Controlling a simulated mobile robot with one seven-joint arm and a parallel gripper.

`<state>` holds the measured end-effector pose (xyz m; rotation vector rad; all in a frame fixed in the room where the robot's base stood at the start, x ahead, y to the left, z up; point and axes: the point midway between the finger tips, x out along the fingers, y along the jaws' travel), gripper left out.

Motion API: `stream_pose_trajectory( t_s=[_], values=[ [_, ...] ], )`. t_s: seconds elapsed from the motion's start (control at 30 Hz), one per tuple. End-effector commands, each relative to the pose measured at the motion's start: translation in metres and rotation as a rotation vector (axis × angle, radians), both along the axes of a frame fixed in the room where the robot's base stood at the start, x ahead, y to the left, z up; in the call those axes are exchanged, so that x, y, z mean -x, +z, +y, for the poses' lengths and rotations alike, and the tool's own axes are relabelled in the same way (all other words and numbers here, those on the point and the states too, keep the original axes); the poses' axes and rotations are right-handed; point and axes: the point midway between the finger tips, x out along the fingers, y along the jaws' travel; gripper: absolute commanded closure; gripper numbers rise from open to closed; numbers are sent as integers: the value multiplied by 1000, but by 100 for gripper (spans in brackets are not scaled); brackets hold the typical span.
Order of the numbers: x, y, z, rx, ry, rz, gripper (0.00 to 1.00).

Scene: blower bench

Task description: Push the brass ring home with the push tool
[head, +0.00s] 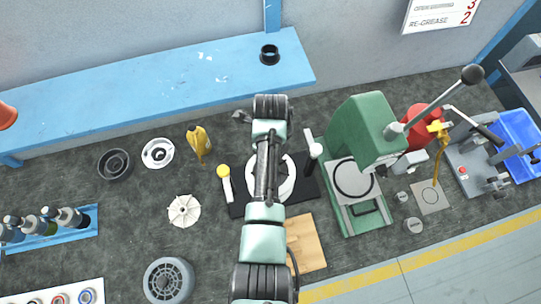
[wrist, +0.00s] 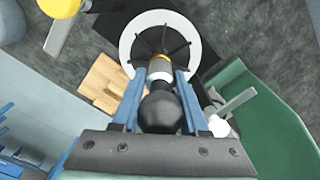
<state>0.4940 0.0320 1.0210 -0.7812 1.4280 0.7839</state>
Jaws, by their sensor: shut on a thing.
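My gripper (wrist: 160,78) is shut on a push tool (wrist: 160,112) with a black ball knob and a pale band below it. In the wrist view the tool's far end lies over the middle of a black finned wheel inside a white round housing (wrist: 129,42). A yellowish band (wrist: 157,65) shows at that end; I cannot tell whether it is the brass ring, or whether the tool touches it. In the head view my arm hides the gripper and the tool, and the white housing (head: 285,187) shows partly behind it.
The housing sits on a black mat (head: 237,210). A yellow-headed tool (head: 224,175) stands at its left, a white-headed one (head: 314,151) at its right. A green press (head: 362,130) with a long lever is close on the right. A wooden board (head: 307,245) lies in front.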

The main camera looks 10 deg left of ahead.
Motion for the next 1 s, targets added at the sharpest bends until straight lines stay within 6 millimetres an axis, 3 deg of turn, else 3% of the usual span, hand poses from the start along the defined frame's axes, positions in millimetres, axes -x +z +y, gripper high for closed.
stream_pose_trajectory(
  t_s=[1.0],
  values=[
    [0,-9,0,0,0,0,100]
  ],
)
